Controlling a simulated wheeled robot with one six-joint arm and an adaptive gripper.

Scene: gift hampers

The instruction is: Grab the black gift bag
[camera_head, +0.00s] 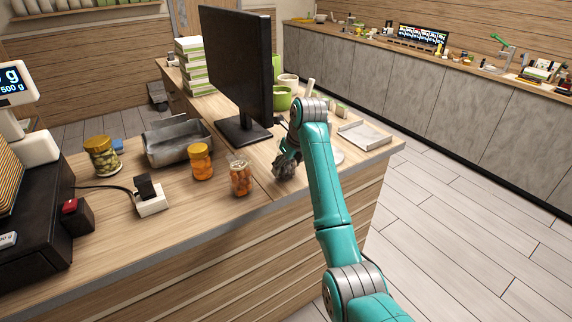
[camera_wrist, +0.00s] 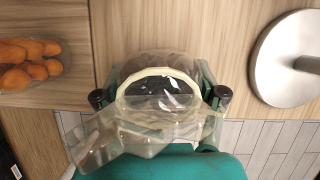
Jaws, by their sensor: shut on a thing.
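My gripper (camera_wrist: 160,97) is shut on a clear, crinkled, bag-like thing (camera_wrist: 108,140) with a cream ring and dark contents. Its two dark fingertips press on either side of the ring in the wrist view. In the head view my gripper (camera_head: 287,160) is low over the counter, right of the jar of orange pieces, and the held thing is small and mostly hidden there. I cannot tell whether it touches the counter. I cannot make out a plainly black gift bag in either view.
The counter (camera_head: 225,215) carries a black monitor (camera_head: 238,70), a jar of orange pieces (camera_head: 240,177), another orange jar (camera_head: 202,163), a metal tray (camera_head: 178,145) and a white tray (camera_head: 365,135). In the wrist view a round metal base (camera_wrist: 275,70) lies right of my gripper.

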